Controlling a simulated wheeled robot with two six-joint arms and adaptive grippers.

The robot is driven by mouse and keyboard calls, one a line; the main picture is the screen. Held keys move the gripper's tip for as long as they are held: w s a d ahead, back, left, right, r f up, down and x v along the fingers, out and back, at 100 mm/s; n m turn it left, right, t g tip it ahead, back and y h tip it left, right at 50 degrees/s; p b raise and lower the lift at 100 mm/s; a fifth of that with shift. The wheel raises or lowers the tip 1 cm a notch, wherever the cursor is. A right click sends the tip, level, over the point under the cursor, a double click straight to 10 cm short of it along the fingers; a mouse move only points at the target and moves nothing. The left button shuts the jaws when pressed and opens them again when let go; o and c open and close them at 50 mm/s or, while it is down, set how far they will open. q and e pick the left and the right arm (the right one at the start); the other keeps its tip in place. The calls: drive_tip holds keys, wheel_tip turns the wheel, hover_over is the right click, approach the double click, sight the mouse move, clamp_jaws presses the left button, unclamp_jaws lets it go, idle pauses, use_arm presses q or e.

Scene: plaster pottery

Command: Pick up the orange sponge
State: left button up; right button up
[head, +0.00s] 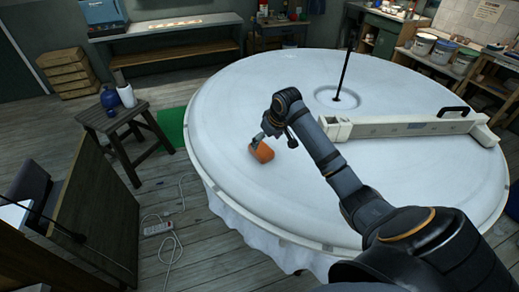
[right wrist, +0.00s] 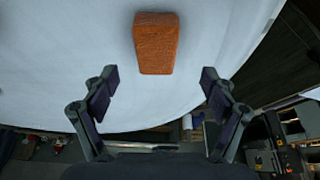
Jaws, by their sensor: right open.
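The orange sponge (head: 263,153) lies on the large round white table (head: 235,105), left of the table's middle. In the right wrist view the sponge (right wrist: 156,43) is a block beyond the fingertips, roughly centred between them. My right gripper (head: 258,139) is right by the sponge in the head view and partly overlaps its upper left. In the right wrist view the right gripper (right wrist: 155,84) is open, with a wide empty gap between its fingers. I cannot tell whether a finger touches the sponge. My left gripper is in neither view.
A white beam (head: 400,129) with a black handle lies across the table's right part. A thin black rod (head: 343,70) stands up at the middle. A stool (head: 127,121) with a blue jug (head: 110,99) stands left of the table. The tabletop around the sponge is clear.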

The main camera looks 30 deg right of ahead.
sight(262, 148)
drive_tip(key=x, duration=0.2)
drive_tip(key=shift+w+f, duration=0.3)
drive_tip(key=shift+w, duration=0.1)
drive_tip(key=shift+w+d+f, duration=0.1)
drive_tip(key=shift+w+f, duration=0.1)
drive_tip(key=shift+f, duration=0.05)
drive_tip(key=shift+p+x, duration=0.95)
drive_tip(key=shift+x, duration=0.2)
drive_tip(key=x, duration=0.2)
drive_tip(key=shift+d+f, duration=0.15)
drive_tip(key=shift+f, duration=0.1)
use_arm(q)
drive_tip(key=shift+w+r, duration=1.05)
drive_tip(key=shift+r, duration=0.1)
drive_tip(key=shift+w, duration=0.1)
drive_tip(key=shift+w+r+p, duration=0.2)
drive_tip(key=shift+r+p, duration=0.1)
use_arm(e)
drive_tip(key=shift+f, duration=0.2)
